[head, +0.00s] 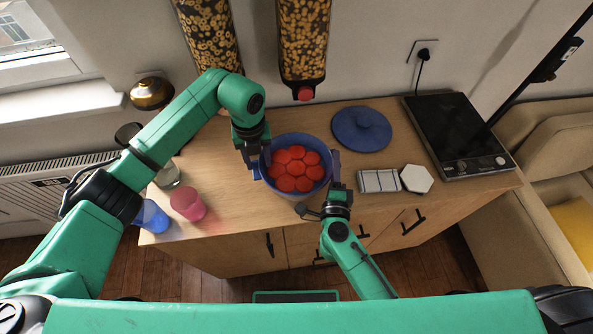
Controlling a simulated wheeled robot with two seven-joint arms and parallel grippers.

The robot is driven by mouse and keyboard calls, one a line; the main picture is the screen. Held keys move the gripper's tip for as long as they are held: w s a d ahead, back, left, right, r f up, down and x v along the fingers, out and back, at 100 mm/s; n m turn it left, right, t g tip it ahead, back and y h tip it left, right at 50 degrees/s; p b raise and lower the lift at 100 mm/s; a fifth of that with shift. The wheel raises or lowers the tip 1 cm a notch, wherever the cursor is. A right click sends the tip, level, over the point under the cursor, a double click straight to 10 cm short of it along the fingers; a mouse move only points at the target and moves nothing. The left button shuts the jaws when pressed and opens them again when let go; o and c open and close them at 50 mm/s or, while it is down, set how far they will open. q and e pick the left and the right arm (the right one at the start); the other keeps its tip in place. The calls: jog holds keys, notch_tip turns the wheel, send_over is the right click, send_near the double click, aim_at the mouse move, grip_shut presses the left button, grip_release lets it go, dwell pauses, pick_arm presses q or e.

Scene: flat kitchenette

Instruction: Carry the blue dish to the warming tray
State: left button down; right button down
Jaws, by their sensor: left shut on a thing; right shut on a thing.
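The blue dish (296,137) is a round pot filled with several red round pieces, and it is over the middle of the wooden counter. My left gripper (257,160) is shut on its left side, and my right gripper (334,180) is shut on its right side. I cannot tell whether its base touches the counter. The warming tray (455,125), a flat black slab with knobs along its front, lies at the right end of the counter with nothing on it.
A blue lid (361,130) lies between dish and tray. White tiles (379,181) and a white hexagon (416,179) sit at the front. A pink cup (188,204) and a blue cup (151,217) stand at left. A dispenser (303,45) hangs behind the dish.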

pick_arm(q)
jog(key=shift+r, duration=0.3)
pick_arm(e)
jog(key=shift+r, duration=0.2)
pick_arm(q)
jog(key=shift+w+f, duration=0.1)
jog(key=shift+w, duration=0.1)
pick_arm(e)
jog(key=shift+w+a, duration=0.1)
